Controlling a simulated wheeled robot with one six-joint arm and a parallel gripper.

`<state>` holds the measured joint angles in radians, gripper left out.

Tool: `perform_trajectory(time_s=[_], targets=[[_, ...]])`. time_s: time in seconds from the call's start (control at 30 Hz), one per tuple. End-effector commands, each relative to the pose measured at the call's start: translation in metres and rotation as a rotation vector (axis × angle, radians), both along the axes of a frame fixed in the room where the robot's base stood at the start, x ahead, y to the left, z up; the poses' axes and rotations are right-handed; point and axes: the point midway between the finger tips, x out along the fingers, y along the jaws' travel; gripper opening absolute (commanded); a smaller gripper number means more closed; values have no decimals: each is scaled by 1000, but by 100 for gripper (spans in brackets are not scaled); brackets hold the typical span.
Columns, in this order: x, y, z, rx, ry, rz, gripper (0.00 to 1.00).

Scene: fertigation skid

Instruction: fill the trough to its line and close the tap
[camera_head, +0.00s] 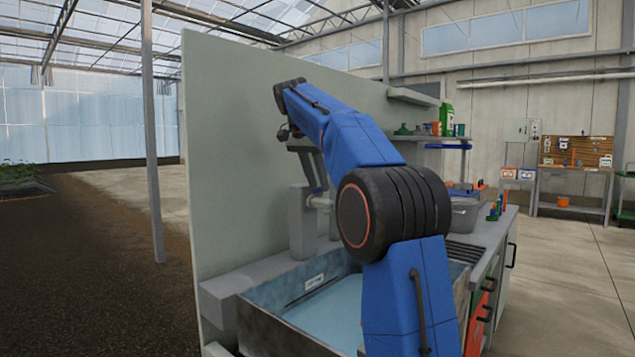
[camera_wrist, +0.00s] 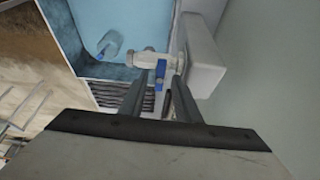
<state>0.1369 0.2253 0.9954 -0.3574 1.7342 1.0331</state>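The trough (camera_head: 262,303) is a grey-walled basin with light blue water (camera_head: 335,312) in it. A dark line and a small pale label (camera_head: 315,282) show on its back inner wall, above the water. In the wrist view the tap (camera_wrist: 147,60) is a white valve with a blue handle (camera_wrist: 161,69), beside a pale block. My gripper (camera_wrist: 160,77) is at the tap, its two fingers apart with the handle between or just beyond their tips. I cannot tell whether they touch it. A pale blue cylindrical shape (camera_wrist: 110,44) shows over the trough; I cannot tell whether it is spout or water.
A tall pale panel (camera_head: 235,150) stands behind the trough. A grey bin (camera_head: 465,214) and small coloured items stand on the counter to the right. A shelf (camera_head: 445,142) holds bottles. My arm hides part of the trough in the head view. The floor at right is open.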

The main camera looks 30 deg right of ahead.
Motion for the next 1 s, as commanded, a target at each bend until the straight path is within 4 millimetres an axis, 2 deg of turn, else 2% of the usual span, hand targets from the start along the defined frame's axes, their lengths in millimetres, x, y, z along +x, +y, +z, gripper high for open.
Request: perform_trajectory(time_s=[0.33,0.5,0.7,1.0], targets=[[-4,18,44,-1,-4,1,30],[-6,23,59,-1,-1,0,30],[-8,26,65,-1,-1,0,30],[-8,26,66,0,-1,0,30]])
